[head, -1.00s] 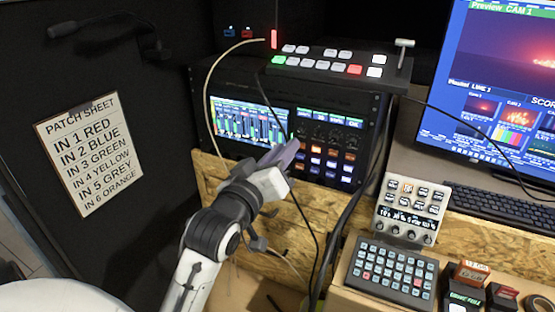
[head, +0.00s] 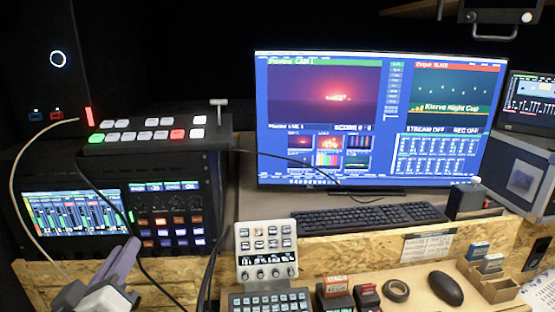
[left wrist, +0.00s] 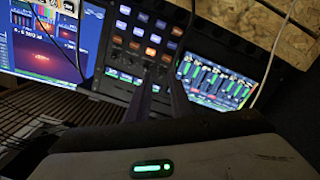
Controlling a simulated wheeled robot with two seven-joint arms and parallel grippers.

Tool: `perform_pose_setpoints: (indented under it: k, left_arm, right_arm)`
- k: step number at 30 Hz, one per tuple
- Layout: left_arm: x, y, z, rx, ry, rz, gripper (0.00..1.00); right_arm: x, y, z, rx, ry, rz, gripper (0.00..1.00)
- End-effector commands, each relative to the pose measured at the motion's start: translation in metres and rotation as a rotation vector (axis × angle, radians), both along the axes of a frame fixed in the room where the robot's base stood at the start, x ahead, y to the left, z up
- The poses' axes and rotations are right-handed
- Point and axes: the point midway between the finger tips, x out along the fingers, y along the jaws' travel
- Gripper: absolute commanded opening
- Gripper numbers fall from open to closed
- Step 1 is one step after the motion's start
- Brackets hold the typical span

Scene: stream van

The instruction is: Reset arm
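My left gripper (head: 130,243) is at the lower left of the head view, in front of the rack unit with the meter screen (head: 75,215) and button panel (head: 170,215). Its purple-grey fingers point up and away. In the left wrist view its two dark fingers (left wrist: 162,92) stand a narrow gap apart, with nothing seen between them. The button panel (left wrist: 145,40) shows beyond the fingertips. Whether the fingers touch the rack cannot be told. My right gripper is in neither view.
A switcher (head: 155,140) sits on the rack. A cream cable (head: 18,185) and black cables hang near my left gripper. A monitor (head: 375,120), keyboard (head: 370,218), grey control box (head: 266,250), button pad (head: 270,300), tape roll (head: 396,290) and mouse (head: 446,288) lie to the right.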

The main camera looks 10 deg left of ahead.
Motion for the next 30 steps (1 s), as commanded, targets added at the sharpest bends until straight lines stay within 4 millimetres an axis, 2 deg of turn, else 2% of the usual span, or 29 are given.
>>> perform_pose_setpoints:
  k: [4,8,9,12,15,18,22,25,30]
  left_arm:
    - [0.000,-0.031,-0.084,0.092,0.171,-0.102,0.20]
    - [-0.021,-0.067,-0.176,0.194,0.345,-0.229,0.20]
    - [-0.032,-0.077,-0.203,0.223,0.393,-0.269,0.20]
    - [-0.066,-0.102,-0.267,0.287,0.509,-0.372,0.20]
    - [-0.107,-0.123,-0.320,0.340,0.605,-0.467,0.20]
    - [-0.143,-0.138,-0.357,0.377,0.675,-0.545,0.20]
    - [-0.175,-0.149,-0.385,0.407,0.727,-0.608,0.20]
    - [-0.185,-0.153,-0.392,0.417,0.741,-0.628,0.20]
    - [-0.187,-0.154,-0.394,0.418,0.744,-0.631,0.20]
  right_arm:
    - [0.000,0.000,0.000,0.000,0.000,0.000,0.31]
    - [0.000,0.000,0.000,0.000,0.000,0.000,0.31]
    - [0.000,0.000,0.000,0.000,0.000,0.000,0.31]
    - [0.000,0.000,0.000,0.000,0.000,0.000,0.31]
    - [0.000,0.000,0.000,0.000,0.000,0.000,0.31]
    - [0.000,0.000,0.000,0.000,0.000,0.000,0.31]
    - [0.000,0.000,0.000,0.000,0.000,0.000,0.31]
    - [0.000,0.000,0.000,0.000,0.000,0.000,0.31]
    - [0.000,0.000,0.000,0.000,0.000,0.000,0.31]
